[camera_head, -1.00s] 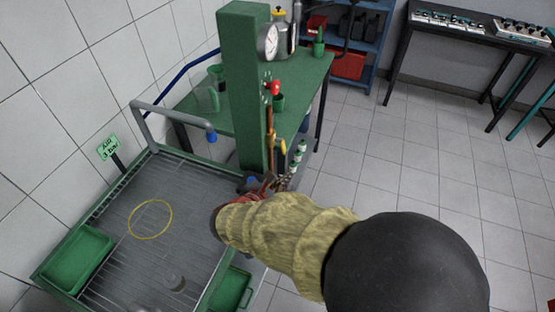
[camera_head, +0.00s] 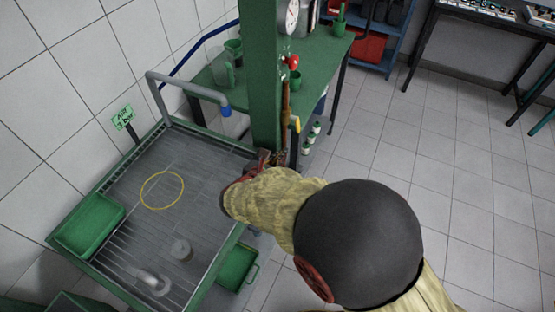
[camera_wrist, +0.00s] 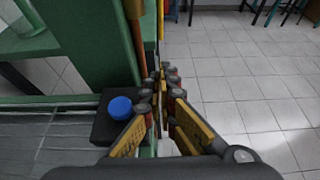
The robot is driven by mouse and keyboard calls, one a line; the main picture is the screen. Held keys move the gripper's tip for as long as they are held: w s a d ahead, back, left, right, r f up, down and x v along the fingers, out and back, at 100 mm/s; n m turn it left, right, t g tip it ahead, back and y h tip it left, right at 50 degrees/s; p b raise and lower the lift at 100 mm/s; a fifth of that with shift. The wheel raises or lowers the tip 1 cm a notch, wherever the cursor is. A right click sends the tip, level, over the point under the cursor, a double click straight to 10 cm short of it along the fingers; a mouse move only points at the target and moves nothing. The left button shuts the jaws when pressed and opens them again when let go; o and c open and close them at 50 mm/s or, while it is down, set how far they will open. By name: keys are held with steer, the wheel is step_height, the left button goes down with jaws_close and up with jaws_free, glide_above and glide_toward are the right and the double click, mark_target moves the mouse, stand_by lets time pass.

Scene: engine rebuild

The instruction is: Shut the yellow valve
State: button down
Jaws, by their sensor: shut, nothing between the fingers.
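The yellow valve handle (camera_head: 296,124) shows as a small upright piece beside the copper pipe (camera_head: 285,100) on the green column. In the wrist view, a narrow yellow strip (camera_wrist: 160,20) stands just beyond my fingertips, right of the pipe. My gripper (camera_head: 273,159) is low at the column, below the yellow handle, and partly hidden by my arm. In the wrist view, my gripper (camera_wrist: 161,85) has its fingers together with nothing held. I cannot tell whether the fingertips touch the pipe or handle. The valve body is hidden.
A red valve (camera_head: 293,62) sits higher on the green column (camera_head: 262,80). A blue knob (camera_wrist: 120,106) on a dark block is left of my fingers. The grated wash tray (camera_head: 215,170) lies left; a green bench (camera_head: 325,50) stands behind.

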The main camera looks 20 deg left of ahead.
steer(key=w+b, duration=0.2)
steer(key=w, duration=0.6)
steer(key=shift+d+f, duration=0.3)
